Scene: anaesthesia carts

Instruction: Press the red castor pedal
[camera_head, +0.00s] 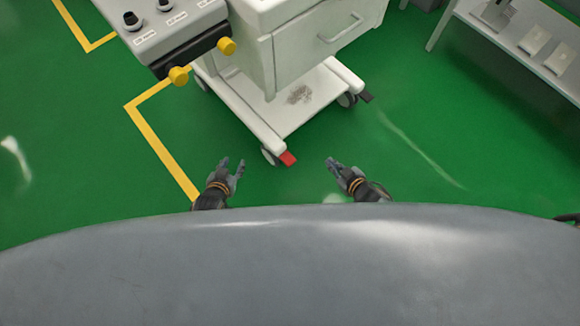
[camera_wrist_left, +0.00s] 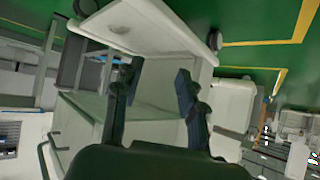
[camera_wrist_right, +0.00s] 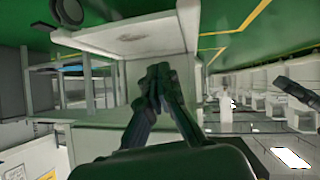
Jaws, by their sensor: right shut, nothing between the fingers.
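The red castor pedal (camera_head: 288,158) sits at the near corner of the white cart's base (camera_head: 283,122), low over the green floor, beside a castor wheel (camera_head: 269,156). My left gripper (camera_head: 232,166) is to the left of the pedal, a little nearer to me and apart from it. Its fingers are spread and empty, as the left wrist view (camera_wrist_left: 152,85) also shows. My right gripper (camera_head: 331,164) is to the right of the pedal and apart from it. Its fingertips meet with nothing between them in the right wrist view (camera_wrist_right: 158,75). I cannot make out the red pedal in either wrist view.
A grey shelf unit (camera_head: 520,45) stands at the upper right. Green floor around the near corner is clear.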

